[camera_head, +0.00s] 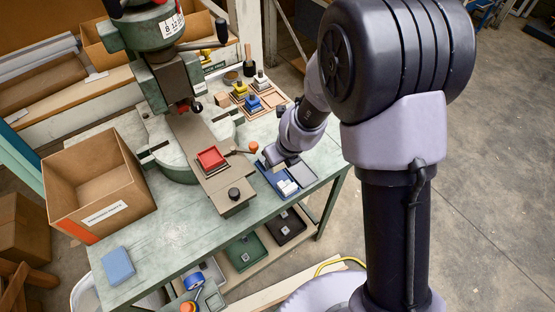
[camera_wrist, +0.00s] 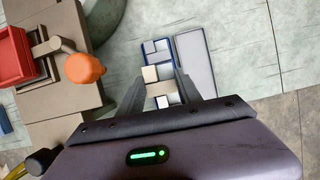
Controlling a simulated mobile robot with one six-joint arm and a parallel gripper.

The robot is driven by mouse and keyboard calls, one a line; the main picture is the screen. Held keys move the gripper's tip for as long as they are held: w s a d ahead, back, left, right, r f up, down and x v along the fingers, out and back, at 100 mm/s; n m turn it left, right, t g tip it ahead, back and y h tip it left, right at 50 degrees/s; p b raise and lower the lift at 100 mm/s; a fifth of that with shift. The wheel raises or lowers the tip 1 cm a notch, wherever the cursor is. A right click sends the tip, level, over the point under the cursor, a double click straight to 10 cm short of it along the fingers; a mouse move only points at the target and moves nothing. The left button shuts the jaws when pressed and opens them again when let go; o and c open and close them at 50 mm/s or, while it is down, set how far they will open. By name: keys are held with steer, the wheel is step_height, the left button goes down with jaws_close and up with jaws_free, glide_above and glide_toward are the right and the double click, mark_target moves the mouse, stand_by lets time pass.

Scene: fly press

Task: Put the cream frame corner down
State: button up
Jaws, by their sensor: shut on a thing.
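My gripper (camera_wrist: 160,84) points down over a blue-edged tray (camera_wrist: 144,46) in the wrist view. Its two dark fingers are shut on a cream piece (camera_wrist: 160,88), the cream frame corner as far as I can tell. Its height above the tray is not clear. Other cream and white blocks show close to the fingertips, and grey-blue blocks (camera_wrist: 157,48) lie in the tray's far part. In the head view my gripper (camera_head: 279,163) is at the tray (camera_head: 266,180), with pale pieces (camera_head: 288,187) at its near end. My wrist hides part of the tray there.
A grey flat panel (camera_wrist: 195,62) lies right beside the tray. The green fly press (camera_head: 165,100) stands to the left, with a red block (camera_head: 211,158) and an orange-knobbed lever (camera_head: 253,147). A cardboard box (camera_head: 95,185) and blue block (camera_head: 118,265) are further left.

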step_height(320, 180, up, 12)
steer(key=p, duration=0.8)
steer(key=shift+f, duration=0.2)
